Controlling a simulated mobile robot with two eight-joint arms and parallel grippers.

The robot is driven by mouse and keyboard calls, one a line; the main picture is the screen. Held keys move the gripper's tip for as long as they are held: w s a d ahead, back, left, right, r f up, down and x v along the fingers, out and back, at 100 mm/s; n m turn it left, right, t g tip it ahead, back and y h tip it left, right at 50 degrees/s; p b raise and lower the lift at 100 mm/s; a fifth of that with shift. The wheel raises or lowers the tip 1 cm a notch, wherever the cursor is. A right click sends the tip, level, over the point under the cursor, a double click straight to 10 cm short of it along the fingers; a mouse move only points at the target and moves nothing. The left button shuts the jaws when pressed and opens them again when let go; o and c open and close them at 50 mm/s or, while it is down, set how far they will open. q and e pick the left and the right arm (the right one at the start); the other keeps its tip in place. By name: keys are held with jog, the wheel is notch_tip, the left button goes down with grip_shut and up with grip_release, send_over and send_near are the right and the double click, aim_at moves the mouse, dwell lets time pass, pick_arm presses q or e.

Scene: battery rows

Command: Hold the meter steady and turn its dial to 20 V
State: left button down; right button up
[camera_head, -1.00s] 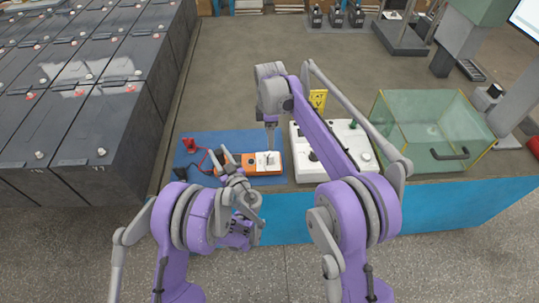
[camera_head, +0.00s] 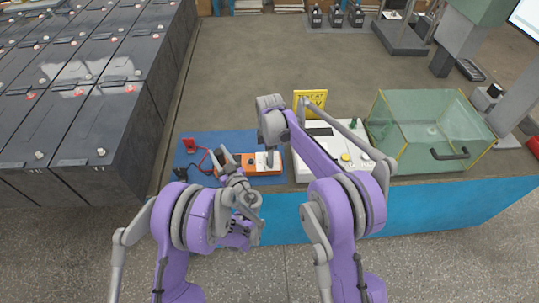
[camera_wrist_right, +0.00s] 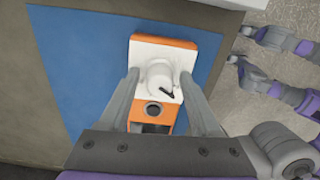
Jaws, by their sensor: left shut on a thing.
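The orange and white meter (camera_head: 262,170) lies on a blue mat (camera_head: 205,139) near the table's front edge. In the right wrist view the meter (camera_wrist_right: 142,47) shows a round white dial (camera_wrist_right: 158,74) with a black pointer slanting to the lower right. My left gripper (camera_head: 225,158) is shut on the meter at its left end. My right gripper (camera_head: 269,156) is over the dial end. In the right wrist view its fingers (camera_wrist_right: 160,78) are open, one on each side of the dial, with gaps between.
Red leads with a red block (camera_head: 188,145) lie left of the meter. A white instrument box (camera_head: 305,165) and a yellow sign (camera_head: 310,100) with partly legible lettering stand to the right, then a glass case (camera_head: 425,125). Black battery rows (camera_head: 110,120) line the left. The table's middle is clear.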

grip_shut()
jog(key=shift+m, duration=0.3)
jog(key=m, duration=1.1)
jog(key=shift+m, duration=0.3)
jog(key=m, duration=1.1)
jog(key=shift+m, duration=0.5)
